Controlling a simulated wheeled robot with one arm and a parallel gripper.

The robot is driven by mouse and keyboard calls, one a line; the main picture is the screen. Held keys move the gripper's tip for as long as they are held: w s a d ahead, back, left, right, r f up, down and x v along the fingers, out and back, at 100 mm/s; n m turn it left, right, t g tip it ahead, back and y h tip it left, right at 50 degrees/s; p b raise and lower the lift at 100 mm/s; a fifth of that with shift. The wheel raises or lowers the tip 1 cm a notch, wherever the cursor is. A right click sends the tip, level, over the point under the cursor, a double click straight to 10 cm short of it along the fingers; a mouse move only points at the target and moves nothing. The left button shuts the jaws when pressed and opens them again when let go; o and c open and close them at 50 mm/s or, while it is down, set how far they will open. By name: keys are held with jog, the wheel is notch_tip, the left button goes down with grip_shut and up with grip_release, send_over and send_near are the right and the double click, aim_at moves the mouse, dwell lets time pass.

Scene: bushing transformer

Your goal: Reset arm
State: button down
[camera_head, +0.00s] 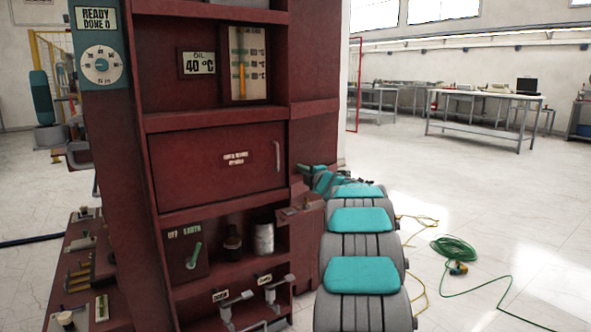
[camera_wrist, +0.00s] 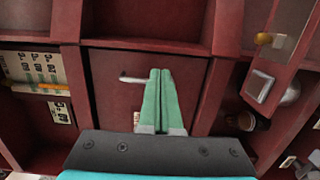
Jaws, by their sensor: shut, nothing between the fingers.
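My gripper (camera_head: 308,172) is at the right side of the red cabinet (camera_head: 315,60) in the head view, at the end of my teal and grey arm. In the wrist view its two green fingers (camera_wrist: 160,75) are pressed together, with nothing between them. They point toward the cabinet's closed door (camera_wrist: 105,100), which also shows in the head view (camera_head: 200,185). The door's handle (camera_wrist: 133,79) appears just left of the fingertips in the wrist view; contact cannot be told. The handle is visible in the head view (camera_head: 277,156).
A lower shelf holds a dark bottle (camera_head: 232,243) and a white can (camera_head: 264,239). Two levers (camera_head: 233,308) jut out below. A green cable coil (camera_head: 454,249) lies on the floor at right. Workbenches (camera_head: 485,115) stand far back, with open floor before them.

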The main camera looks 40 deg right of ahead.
jog(key=shift+d+v, duration=0.15)
jog(key=shift+v, duration=0.9)
jog(key=shift+d+v, duration=0.1)
jog(key=shift+v, duration=0.9)
jog(key=s+a+f+m+g, duration=0.4)
jog(key=s+a, duration=0.1)
jog(key=a, duration=0.5)
jog(key=s+a+f+m+g, duration=0.3)
jog(key=s+a+m, duration=0.2)
jog(key=a, duration=0.4)
jog(key=s+a+f+m+g, duration=0.4)
jog(key=s+a, duration=0.1)
jog(key=a, duration=0.5)
jog(key=s+a+f+m+g+y, duration=0.1)
jog(key=s+a+f+g, duration=0.3)
jog(key=s+a, duration=0.8)
jog(key=s+a+f+m+g+y, duration=0.1)
jog(key=s+a+f+g+y, duration=0.3)
jog(key=s+a, duration=0.8)
jog(key=s+f, duration=0.2)
jog(key=s, duration=0.4)
jog(key=shift+a, duration=0.25)
